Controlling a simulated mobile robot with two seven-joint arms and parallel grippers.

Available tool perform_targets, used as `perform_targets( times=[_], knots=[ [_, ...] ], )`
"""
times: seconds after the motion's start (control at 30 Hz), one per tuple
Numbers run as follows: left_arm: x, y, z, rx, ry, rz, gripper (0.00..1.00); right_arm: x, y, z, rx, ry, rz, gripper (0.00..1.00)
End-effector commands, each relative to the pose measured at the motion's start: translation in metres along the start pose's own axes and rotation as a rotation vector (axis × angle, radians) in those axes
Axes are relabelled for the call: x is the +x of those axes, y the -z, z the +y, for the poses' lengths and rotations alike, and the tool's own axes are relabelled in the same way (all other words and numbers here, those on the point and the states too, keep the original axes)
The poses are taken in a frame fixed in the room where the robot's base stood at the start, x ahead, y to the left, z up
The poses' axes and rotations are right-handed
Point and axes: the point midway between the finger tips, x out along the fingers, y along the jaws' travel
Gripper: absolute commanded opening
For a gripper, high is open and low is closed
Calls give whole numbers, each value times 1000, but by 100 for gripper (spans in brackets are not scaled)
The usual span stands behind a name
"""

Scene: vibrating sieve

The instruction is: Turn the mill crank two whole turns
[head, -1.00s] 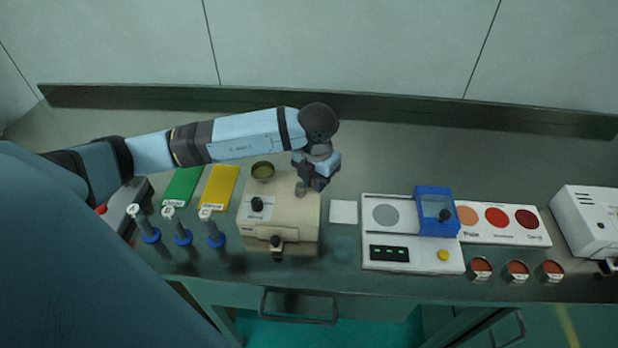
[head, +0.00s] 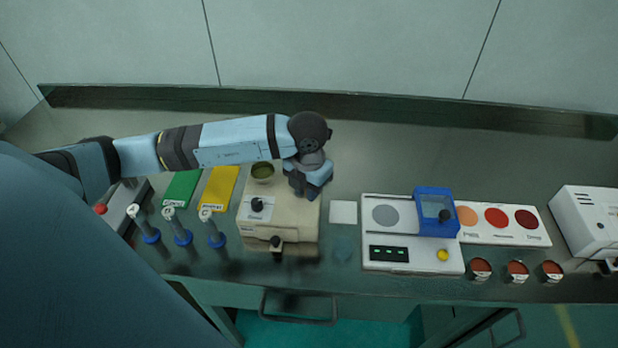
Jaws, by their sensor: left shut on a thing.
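The mill is a beige box (head: 285,233) on the bench, left of centre. It has a dark olive bowl (head: 262,170) at its back left, a black knob (head: 257,205) on top and a dark knob (head: 276,243) at the front. My left gripper (head: 304,193) points down over the back right of the mill's top. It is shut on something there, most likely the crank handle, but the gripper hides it. The crank's arm cannot be made out. My right gripper is not in view.
Left of the mill are a yellow card (head: 219,186), a green card (head: 183,188) and blue-collared tools (head: 183,238). To the right are a white square (head: 343,212), a white device (head: 412,257) with a blue box (head: 437,212), a colour chart (head: 520,232) and red-topped cups (head: 517,271).

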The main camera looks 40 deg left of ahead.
Motion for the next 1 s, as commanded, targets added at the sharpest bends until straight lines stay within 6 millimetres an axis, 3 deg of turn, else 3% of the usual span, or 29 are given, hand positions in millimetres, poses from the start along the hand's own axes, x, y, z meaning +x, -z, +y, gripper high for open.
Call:
perform_targets(
  times=[1.0],
  knots=[
    [2, 16, 10, 3, 2, 7, 8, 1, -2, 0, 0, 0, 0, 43]
  ],
)
